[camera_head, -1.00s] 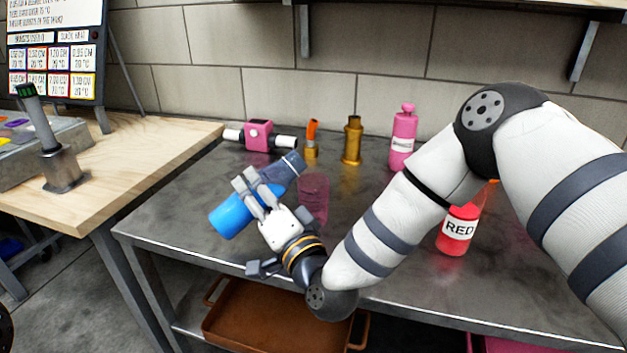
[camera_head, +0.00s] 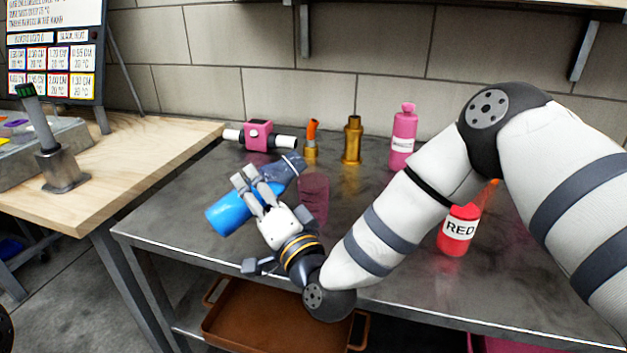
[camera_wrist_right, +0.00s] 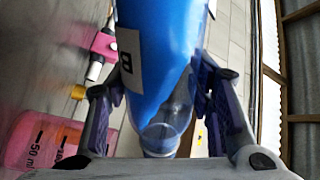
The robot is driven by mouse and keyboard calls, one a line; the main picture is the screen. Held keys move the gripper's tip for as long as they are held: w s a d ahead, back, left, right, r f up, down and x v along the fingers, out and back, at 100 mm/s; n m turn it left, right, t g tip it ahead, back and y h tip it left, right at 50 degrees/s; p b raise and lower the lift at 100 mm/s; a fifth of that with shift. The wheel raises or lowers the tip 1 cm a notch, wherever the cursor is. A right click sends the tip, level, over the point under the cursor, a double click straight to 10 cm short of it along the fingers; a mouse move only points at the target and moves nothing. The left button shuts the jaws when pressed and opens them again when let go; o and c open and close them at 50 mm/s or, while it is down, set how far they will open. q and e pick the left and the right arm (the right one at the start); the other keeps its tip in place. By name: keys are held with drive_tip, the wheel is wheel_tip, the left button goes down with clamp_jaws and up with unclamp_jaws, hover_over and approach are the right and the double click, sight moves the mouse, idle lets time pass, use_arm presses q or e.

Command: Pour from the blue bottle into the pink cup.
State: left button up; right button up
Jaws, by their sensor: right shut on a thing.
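The blue bottle (camera_head: 233,210) is tilted well over in the head view, its grey neck end up and to the right, near the pink cup. My right gripper (camera_head: 256,190) is shut on it. The right wrist view shows the blue bottle (camera_wrist_right: 165,45) between the two fingers, with its clear mouth low in the picture. The pink cup (camera_head: 314,196) is translucent and stands upright on the metal table, just right of the bottle's neck. It also shows in the right wrist view (camera_wrist_right: 35,143) with volume marks. I cannot see any liquid flowing. My left gripper is not in view.
A pink bottle (camera_head: 404,138), a brass-coloured bottle (camera_head: 352,140), an orange-topped fitting (camera_head: 311,142) and a pink valve-like part (camera_head: 259,136) stand along the back. A wooden bench (camera_head: 150,150) adjoins at left.

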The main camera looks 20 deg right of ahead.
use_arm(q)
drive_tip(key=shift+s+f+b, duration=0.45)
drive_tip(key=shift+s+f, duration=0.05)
use_arm(e)
drive_tip(key=shift+a+m, duration=0.15)
drive_tip(key=shift+m, duration=0.95)
idle(1.1)
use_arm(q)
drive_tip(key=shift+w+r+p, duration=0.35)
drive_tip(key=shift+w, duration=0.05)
use_arm(e)
drive_tip(key=shift+d+r+m+h, duration=0.2)
drive_tip(key=shift+r+m, duration=0.35)
drive_tip(key=shift+m, duration=0.15)
drive_tip(key=shift+d+r+m+h, duration=0.2)
drive_tip(key=shift+r+m, duration=0.3)
drive_tip(key=shift+m, duration=0.2)
idle(2.4)
